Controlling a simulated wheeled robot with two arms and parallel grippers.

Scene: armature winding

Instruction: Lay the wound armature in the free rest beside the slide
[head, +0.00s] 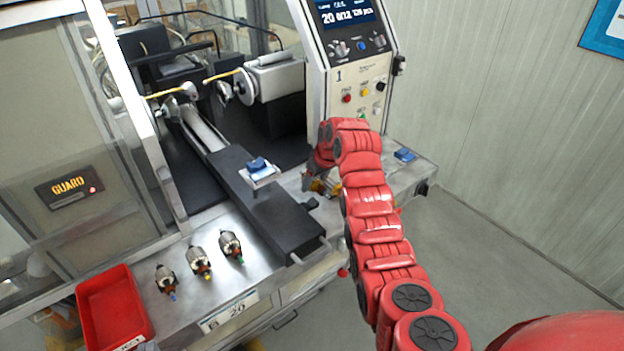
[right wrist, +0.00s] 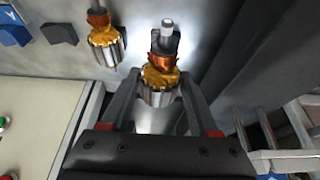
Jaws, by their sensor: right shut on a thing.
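My right gripper (head: 312,180) is low over the bench, just right of the black slide (head: 263,205). In the right wrist view my right gripper (right wrist: 160,100) is shut on an armature (right wrist: 162,75) with copper winding, a grey slotted core and a grey shaft end. In the head view the gripper mostly hides these armatures. A blue rest (head: 405,155) sits empty on the right of the bench. A blue block (head: 258,164) on a pale plate is on the slide, also empty. My left gripper is not in view.
Several armatures, such as one with a green tip (head: 231,245), lie in a row left of the slide. A red bin (head: 118,308) is at the front left. The control panel (head: 350,60) rises behind my right arm. The guard (head: 75,185) stands on the left.

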